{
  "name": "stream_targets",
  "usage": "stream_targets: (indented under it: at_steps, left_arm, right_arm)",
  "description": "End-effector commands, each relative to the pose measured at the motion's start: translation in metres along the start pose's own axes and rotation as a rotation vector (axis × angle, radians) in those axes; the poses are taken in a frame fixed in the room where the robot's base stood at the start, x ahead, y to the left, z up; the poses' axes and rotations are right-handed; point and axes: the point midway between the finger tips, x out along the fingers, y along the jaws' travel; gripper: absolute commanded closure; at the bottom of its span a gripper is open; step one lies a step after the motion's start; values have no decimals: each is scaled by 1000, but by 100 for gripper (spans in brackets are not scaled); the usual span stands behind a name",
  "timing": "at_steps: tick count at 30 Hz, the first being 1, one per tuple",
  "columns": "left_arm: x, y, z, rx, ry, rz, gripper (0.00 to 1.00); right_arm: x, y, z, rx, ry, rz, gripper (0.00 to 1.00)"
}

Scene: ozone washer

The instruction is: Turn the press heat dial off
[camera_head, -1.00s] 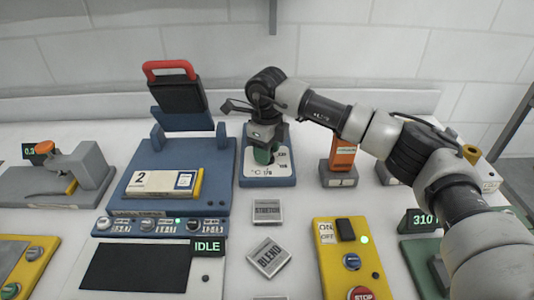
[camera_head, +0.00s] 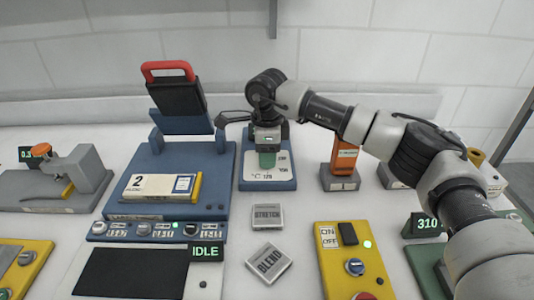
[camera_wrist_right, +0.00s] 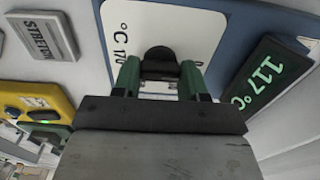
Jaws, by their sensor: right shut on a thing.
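The press heat dial is a black knob (camera_wrist_right: 160,58) on a white plate (camera_wrist_right: 200,25) marked with °C, set on a blue unit (camera_head: 250,170). A dark display (camera_wrist_right: 268,75) beside it reads 117 °C in green. My right gripper (camera_head: 267,160) reaches down over the plate, and its green fingers (camera_wrist_right: 160,78) are shut on the dial from both sides. In the head view the gripper hides the dial, so its pointer setting cannot be read. My left gripper is not in view.
The blue press (camera_head: 130,180) with a red handle stands open to the left. Grey STRETCH (camera_head: 267,216) and BLEND (camera_head: 268,262) blocks lie in front. An orange device (camera_head: 344,158) and a yellow switch box (camera_head: 340,270) are to the right.

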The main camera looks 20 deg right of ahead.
Motion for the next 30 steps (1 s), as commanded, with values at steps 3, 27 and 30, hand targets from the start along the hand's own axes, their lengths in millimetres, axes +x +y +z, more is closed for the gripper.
stream_targets:
  at_steps: [3,27,30]
  left_arm:
    - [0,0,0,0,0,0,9]
    - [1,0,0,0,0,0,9]
    - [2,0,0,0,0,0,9]
  right_arm:
    - [-1,0,0,-4,-2,-2,81]
    - [-11,-1,0,-2,-1,-4,32]
    - [-28,-1,0,-3,-2,-5,32]
